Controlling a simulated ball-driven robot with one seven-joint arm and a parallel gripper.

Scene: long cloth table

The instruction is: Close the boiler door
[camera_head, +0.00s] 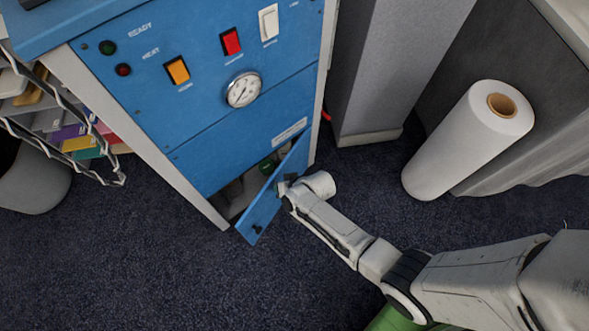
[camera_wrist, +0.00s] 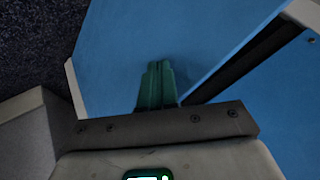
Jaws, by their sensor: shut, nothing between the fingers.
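The blue boiler (camera_head: 200,90) stands upright at the left of the head view. Its low blue door (camera_head: 262,210) stands partly open, swung out over the floor, with a dark opening behind it. My gripper (camera_head: 281,187) is at the outer face of the door, near its middle; contact cannot be told. In the wrist view the green fingers (camera_wrist: 157,84) are together and empty, in front of a blue panel, which looks like the door (camera_wrist: 170,30). A dark gap separates it from another blue surface at right.
A white roll (camera_head: 465,145) leans at the right by a grey draped table. A grey column (camera_head: 385,70) stands beside the boiler. A wire rack (camera_head: 60,115) with coloured items and a grey bin (camera_head: 35,185) are at left. The dark carpet in front of the boiler is clear.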

